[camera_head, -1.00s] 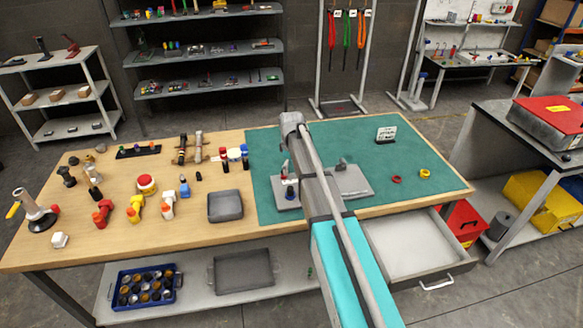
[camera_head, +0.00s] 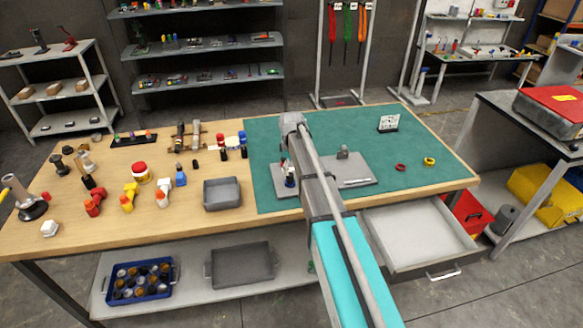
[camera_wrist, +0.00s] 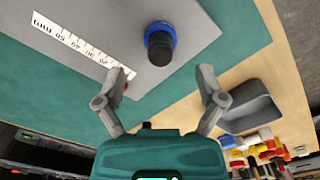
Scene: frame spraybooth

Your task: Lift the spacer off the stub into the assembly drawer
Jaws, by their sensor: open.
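A blue ring-shaped part, likely the spacer (camera_wrist: 154,33), sits around a dark upright stub (camera_wrist: 159,52) on a grey plate (camera_wrist: 205,22) in the wrist view. My gripper (camera_wrist: 163,77) is open and empty, with its fingers spread below the stub in that picture. They appear apart from the ring. In the head view the plate (camera_head: 358,170) lies on the green mat, partly hidden by my arm, and a small dark-and-blue piece (camera_head: 290,180) shows beside the arm. The drawer (camera_head: 415,240) under the bench's right side is pulled open and looks empty.
A printed scale (camera_wrist: 72,44) lies on the plate. A grey tray (camera_head: 222,194) and several coloured parts stand left of the green mat (camera_head: 430,135).

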